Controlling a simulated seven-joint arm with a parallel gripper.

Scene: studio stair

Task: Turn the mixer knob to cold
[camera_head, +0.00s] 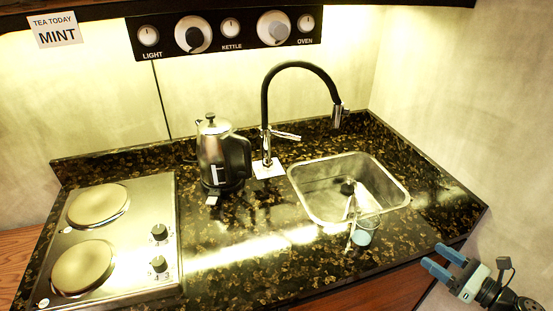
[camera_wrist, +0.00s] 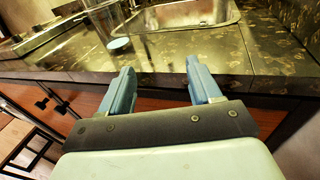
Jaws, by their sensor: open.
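The mixer tap (camera_head: 266,110) stands behind the sink, with a black arched hose and a chrome spray head hanging over the basin. Its mixer knob (camera_head: 287,136) is a short chrome lever pointing right from the tap's base. A small white plate (camera_head: 268,169) with unreadable marks lies at the tap's foot. My gripper (camera_head: 437,259) is open and empty at the lower right, off the counter's front right edge, well apart from the lever. In the wrist view, my gripper's two blue fingers (camera_wrist: 160,72) are spread before the counter edge. The lever is not clearly seen there.
The steel sink (camera_head: 301,197) lies between my gripper and the tap. A glass with a blue bottom (camera_head: 361,237) stands at its front rim. A kettle (camera_head: 211,160) stands close left of the tap. A two-plate hob (camera_head: 150,205) is farther left.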

